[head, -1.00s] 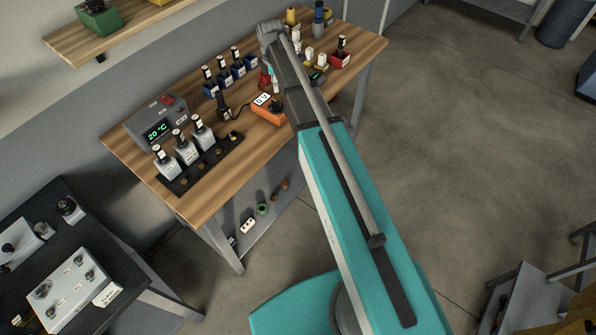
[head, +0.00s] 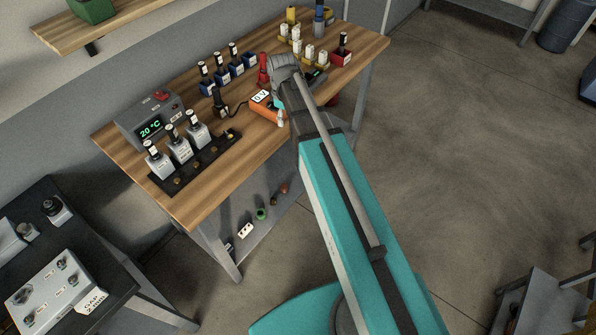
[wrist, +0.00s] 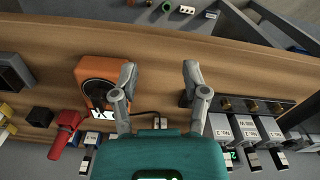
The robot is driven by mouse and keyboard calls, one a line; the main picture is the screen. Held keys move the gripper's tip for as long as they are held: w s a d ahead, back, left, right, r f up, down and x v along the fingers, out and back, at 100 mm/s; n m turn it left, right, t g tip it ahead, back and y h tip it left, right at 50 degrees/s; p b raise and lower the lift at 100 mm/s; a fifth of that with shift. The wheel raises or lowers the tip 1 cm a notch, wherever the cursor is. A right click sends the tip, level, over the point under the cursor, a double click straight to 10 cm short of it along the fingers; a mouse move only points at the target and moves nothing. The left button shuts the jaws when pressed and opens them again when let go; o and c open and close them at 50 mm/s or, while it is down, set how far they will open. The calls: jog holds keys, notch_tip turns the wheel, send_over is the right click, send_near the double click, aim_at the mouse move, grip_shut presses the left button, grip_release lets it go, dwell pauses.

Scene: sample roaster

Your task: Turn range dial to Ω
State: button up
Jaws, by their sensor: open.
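The orange meter (head: 266,113) lies on the wooden bench, partly behind my arm in the head view, with a white display showing dark characters. In the wrist view the orange meter (wrist: 101,70) is left of my gripper, with its dark round range dial (wrist: 98,91) on its face. The dial's pointer and markings are too small to read. My gripper (wrist: 159,75) is open and empty. Its left finger is beside the meter's right side in the picture; contact cannot be told. The right finger is over bare wood.
A red-handled item (wrist: 62,133) is close by. A grey box showing 20 °C (head: 150,127) and several labelled grey bottles stand left. Bare wood lies along the bench's front edge.

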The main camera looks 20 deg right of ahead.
jog(key=s+f+m+b, duration=0.8)
jog(key=s+f+m, duration=0.1)
jog(key=s, duration=0.5)
jog(key=shift+d+r, duration=0.1)
dwell(0.3)
jog(key=w+r+n+p, duration=0.3)
jog(key=w+r+p, duration=0.5)
jog(key=w, duration=0.6)
jog(key=w+r+n+p, duration=0.4)
jog(key=w+r+p, duration=0.5)
jog(key=w, duration=0.5)
jog(key=shift+w+r, duration=0.3)
jog(key=shift+r, duration=0.05)
jog(key=shift+f, duration=0.2)
notch_tip(320, 180, down, 13)
jog(key=b, duration=1.3)
jog(key=shift+f, duration=0.2)
jog(key=shift+c, duration=0.3)
